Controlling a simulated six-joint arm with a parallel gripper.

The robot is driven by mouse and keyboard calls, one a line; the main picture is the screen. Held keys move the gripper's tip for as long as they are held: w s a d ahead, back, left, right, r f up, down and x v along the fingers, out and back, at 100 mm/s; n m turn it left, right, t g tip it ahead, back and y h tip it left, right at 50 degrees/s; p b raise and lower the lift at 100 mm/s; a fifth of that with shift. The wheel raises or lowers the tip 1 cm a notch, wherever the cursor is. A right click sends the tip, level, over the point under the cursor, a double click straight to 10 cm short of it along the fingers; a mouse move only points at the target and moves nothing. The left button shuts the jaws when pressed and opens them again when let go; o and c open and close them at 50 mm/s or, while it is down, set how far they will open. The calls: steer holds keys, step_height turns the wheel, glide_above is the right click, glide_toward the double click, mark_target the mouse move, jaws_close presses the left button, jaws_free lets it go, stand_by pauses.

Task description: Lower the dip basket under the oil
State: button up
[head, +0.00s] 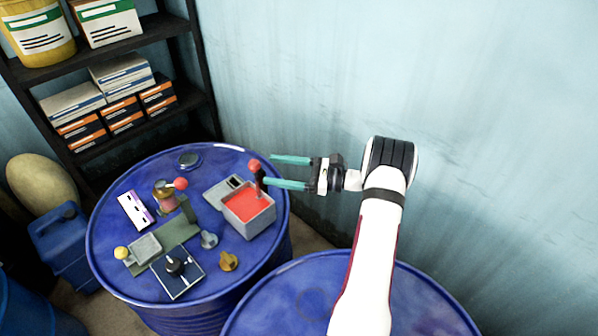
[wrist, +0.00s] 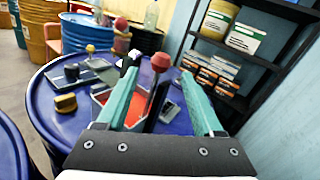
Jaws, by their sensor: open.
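A grey square tank (head: 262,222) filled with red oil (head: 245,203) stands at the right side of the blue drum top. A black handle with a red ball (head: 254,165) rises at the tank's far edge; the basket itself cannot be made out. My gripper (head: 268,169) reaches in from the right, its teal fingers level and spread apart. In the wrist view the red ball (wrist: 160,62) and its black stem (wrist: 156,105) appear between the open fingers (wrist: 157,75). I cannot tell whether either finger touches the stem.
On the same blue drum top (head: 110,262) stand a green-based device with a yellow knob (head: 121,253), a second red ball (head: 181,183), a black-knobbed box (head: 178,272) and a brass knob (head: 229,261). A shelf (head: 140,40) stands behind; the wall is right.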

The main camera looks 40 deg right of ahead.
steer(key=v, duration=0.7)
steer(key=shift+w, duration=0.1)
steer(key=s+a+r+n+g, duration=0.1)
steer(key=a+r+n+g, duration=0.25)
steer(key=a, duration=0.55)
steer(key=s+a+r+n+g, duration=0.1)
steer(key=a+r+n+g, duration=0.3)
steer(key=a, duration=0.5)
steer(key=a+r+n+g, duration=0.2)
steer(key=a+n+g, duration=0.3)
steer(key=a, duration=0.4)
steer(key=s+a+f+n+g+h, duration=0.1)
steer(key=s+a+n+h, duration=0.3)
steer(key=s, duration=0.5)
steer(key=s+a+f+n+g+h, duration=0.1)
steer(key=s+a+n+h, duration=0.3)
steer(key=s, duration=0.6)
steer(key=shift+s+n+g, duration=0.3)
steer(key=shift+n+g, duration=0.05)
steer(key=shift+n, duration=0.2)
